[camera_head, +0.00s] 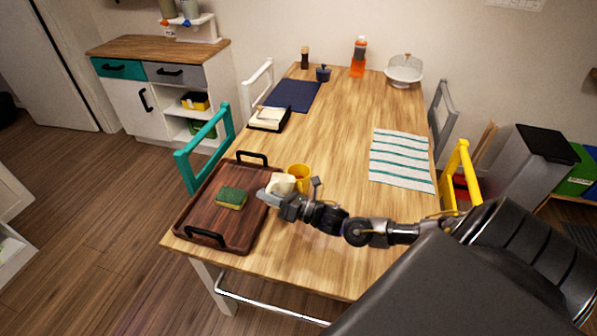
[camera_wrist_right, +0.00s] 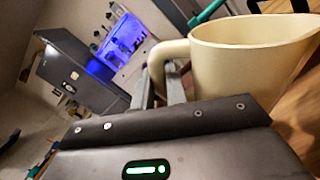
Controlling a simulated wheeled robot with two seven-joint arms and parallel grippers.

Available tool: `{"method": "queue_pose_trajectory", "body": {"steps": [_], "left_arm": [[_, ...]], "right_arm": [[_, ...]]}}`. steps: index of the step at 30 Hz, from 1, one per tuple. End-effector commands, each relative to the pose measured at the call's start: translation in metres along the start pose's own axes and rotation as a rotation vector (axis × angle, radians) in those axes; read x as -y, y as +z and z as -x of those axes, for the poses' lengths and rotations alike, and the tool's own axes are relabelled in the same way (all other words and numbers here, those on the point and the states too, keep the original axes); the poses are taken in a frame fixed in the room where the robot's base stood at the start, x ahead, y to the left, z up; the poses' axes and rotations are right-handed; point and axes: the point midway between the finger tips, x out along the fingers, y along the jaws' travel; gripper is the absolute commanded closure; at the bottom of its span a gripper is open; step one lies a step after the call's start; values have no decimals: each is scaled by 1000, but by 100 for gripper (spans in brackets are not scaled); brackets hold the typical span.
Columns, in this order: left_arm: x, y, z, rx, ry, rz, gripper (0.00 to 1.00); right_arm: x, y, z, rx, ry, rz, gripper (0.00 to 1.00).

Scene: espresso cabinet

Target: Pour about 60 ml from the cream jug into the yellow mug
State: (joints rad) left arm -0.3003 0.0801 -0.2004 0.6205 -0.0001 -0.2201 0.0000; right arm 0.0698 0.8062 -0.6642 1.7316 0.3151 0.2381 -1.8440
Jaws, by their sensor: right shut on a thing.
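The cream jug (camera_head: 283,183) is held in my right gripper (camera_head: 276,190), next to the right edge of the brown tray. In the right wrist view the cream jug (camera_wrist_right: 240,62) fills the upper right, and my right gripper (camera_wrist_right: 172,95) is shut on its handle. The jug's contents are not visible. The yellow mug (camera_head: 300,173) stands on the table just behind and right of the jug, partly hidden by it. Something orange-red shows inside the mug. I cannot tell whether jug and mug touch. My left gripper is not in view.
A brown tray (camera_head: 205,192) with black handles bears a green-and-yellow sponge (camera_head: 232,197). A striped cloth (camera_head: 402,160) lies at right. A navy mat (camera_head: 293,96), an orange bottle (camera_head: 358,57) and a glass-domed stand (camera_head: 404,70) are farther back. The table's middle is clear.

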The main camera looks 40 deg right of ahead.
Motion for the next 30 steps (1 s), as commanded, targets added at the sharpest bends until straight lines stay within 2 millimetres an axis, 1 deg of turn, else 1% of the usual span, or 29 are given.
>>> {"method": "queue_pose_trajectory", "body": {"steps": [30], "left_arm": [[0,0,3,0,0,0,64]], "right_arm": [[2,12,0,14,1,-58,100]]}}
